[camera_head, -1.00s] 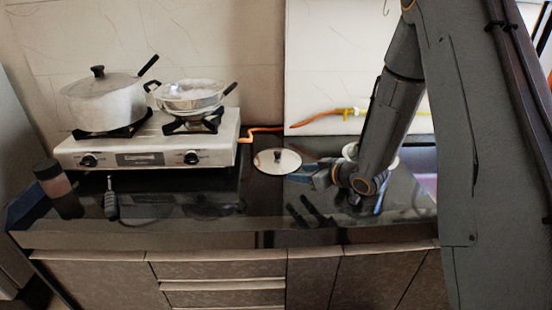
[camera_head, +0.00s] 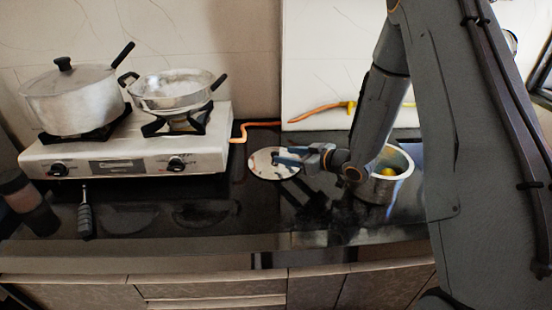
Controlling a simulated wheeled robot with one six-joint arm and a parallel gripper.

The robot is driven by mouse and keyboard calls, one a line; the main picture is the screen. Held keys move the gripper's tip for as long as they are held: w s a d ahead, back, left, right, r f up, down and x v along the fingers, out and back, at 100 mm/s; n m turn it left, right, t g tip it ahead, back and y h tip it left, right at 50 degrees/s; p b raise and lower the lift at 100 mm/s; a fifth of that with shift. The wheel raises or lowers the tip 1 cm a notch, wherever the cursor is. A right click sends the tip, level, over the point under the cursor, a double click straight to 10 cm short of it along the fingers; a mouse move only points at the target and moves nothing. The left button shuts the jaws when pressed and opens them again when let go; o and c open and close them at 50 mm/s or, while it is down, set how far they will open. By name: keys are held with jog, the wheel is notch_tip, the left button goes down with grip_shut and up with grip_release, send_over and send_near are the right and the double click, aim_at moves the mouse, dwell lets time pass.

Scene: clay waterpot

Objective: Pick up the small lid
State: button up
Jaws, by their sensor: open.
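The small lid (camera_head: 264,168) is a round, shiny metal disc with a dark knob. It lies flat on the dark counter, right of the stove. My gripper (camera_head: 284,157) reaches in from the right, low over the lid, with its fingers at the knob. The jaws are open. The fingers partly cover the knob, so I cannot tell whether it stands between them or whether they touch it.
A steel pot (camera_head: 398,171) with something yellow inside stands behind my arm at the right. The gas stove (camera_head: 128,147) at the left bears a large lidded pot (camera_head: 72,101) and a pan (camera_head: 172,94). An orange hose (camera_head: 318,110) runs along the wall. A dark-handled tool (camera_head: 87,217) lies at the front left.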

aim_at(274, 152)
jog(key=x, duration=0.1)
jog(key=p+x, duration=0.1)
jog(key=x, duration=0.3)
jog(key=shift+a+r+p, duration=0.25)
jog(key=shift+a+p, duration=0.15)
jog(key=shift+w+a+f, duration=0.15)
jog(key=shift+w, duration=0.15)
jog(key=c, duration=1.1)
grip_shut()
